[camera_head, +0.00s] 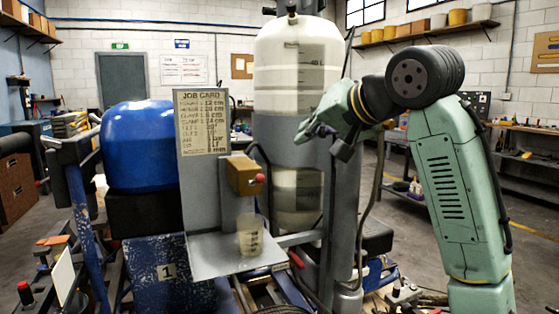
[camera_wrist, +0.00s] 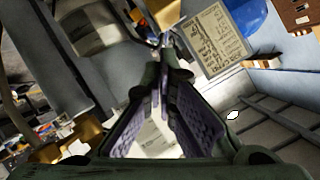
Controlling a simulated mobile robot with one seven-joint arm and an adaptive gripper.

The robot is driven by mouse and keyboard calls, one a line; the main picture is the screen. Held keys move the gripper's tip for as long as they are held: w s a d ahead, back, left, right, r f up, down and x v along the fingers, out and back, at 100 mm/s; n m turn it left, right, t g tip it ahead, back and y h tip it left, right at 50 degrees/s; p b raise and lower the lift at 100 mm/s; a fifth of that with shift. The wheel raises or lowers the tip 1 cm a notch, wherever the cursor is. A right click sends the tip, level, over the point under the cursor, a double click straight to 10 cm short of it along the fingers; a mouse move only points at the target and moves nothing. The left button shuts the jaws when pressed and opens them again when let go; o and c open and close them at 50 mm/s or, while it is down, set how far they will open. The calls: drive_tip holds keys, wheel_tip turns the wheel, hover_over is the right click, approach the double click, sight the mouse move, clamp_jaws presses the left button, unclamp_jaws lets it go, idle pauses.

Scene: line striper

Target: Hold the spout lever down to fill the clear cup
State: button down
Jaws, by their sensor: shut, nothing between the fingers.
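The clear cup (camera_head: 250,237) stands upright on a grey shelf (camera_head: 215,262), with dark marks on its side. Above it, a brass-coloured spout block (camera_head: 242,174) is fixed to a grey upright panel. A small red knob (camera_head: 260,178) at the block's right front appears to be the spout lever's end. My gripper (camera_head: 308,131) is up and to the right of the block, apart from it, in front of the large tank. In the wrist view, my gripper's fingers (camera_wrist: 165,42) meet at the tips with nothing held. I cannot make out the cup in the wrist view.
A job card (camera_head: 203,122) is on the panel above the spout; it also shows in the wrist view (camera_wrist: 216,42). A tall pale tank (camera_head: 290,75) stands behind, and a blue tank (camera_head: 138,145) to the left. A dark hose (camera_head: 372,200) hangs right of the tall tank.

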sight(256, 180)
drive_tip(key=w+a+f+p, duration=0.1)
drive_tip(key=w+a+f, duration=0.5)
drive_tip(key=w+f, duration=0.1)
drive_tip(key=shift+f+p, duration=0.15)
drive_tip(key=shift+p, duration=0.25)
drive_tip(key=shift+s+f, duration=0.1)
drive_tip(key=shift+s+d+f+t+b, duration=0.1)
drive_tip(key=shift+f+t+b, duration=0.1)
drive_tip(key=shift+t+b, duration=0.4)
